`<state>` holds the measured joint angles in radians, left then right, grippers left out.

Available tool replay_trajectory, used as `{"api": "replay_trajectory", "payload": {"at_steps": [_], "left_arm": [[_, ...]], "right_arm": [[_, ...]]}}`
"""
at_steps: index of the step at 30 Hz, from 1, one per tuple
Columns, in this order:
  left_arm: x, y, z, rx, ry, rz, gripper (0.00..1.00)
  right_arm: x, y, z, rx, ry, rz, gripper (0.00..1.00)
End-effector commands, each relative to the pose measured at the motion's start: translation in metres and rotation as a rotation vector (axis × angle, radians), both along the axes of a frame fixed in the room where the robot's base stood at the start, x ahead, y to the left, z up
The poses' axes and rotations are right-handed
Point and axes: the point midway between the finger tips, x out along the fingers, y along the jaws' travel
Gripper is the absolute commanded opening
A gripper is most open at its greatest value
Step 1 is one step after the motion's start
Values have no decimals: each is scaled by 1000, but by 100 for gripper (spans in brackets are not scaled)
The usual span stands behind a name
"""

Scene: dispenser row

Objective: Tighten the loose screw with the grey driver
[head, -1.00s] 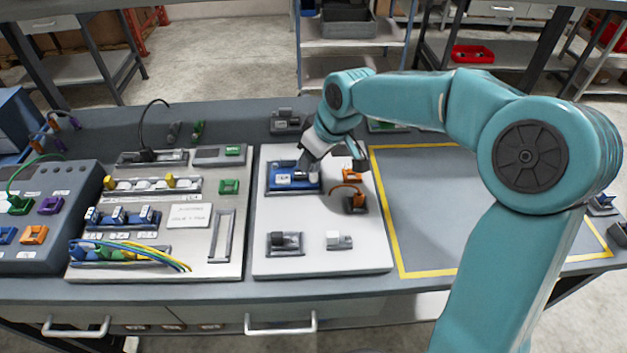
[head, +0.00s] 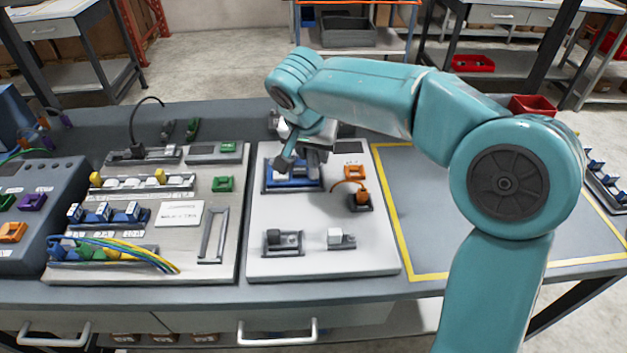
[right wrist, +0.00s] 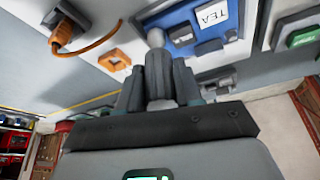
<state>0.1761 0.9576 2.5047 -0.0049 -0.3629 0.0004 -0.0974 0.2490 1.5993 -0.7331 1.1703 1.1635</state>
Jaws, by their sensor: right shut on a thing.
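My right gripper (head: 304,160) is over a blue module (head: 291,185) on the white panel. In the right wrist view its two dark fingers (right wrist: 158,85) are shut on a grey rounded piece, which I take to be the grey driver (right wrist: 156,72). Its rounded end is close to the edge of the blue module (right wrist: 185,33), which bears a white label. I cannot tell whether they touch. The loose screw cannot be made out; the gripper hides part of the module in the head view. My left gripper is not in view.
An orange connector with a cable (head: 361,197) is right of the module. A dark block (head: 283,242) and a white-topped block (head: 340,239) are nearer the panel's front. A yellow-bordered mat (head: 440,215) on the right is clear.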

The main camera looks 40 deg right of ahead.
Motion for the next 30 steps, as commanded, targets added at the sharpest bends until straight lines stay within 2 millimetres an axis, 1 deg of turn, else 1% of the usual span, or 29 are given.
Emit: {"api": "replay_trajectory", "payload": {"at_steps": [2, 5, 13, 21, 30], "left_arm": [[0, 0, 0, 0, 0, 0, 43], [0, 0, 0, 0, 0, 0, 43], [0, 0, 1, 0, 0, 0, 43], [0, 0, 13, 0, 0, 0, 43], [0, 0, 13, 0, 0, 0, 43]], "right_arm": [[0, 1, -1, 2, 2, -62, 0], [0, 1, 0, 3, 1, -88, 0], [0, 1, 2, 3, 0, -86, 0], [0, 0, 17, 4, -1, -85, 0], [0, 0, 17, 4, -1, -84, 0]]}}
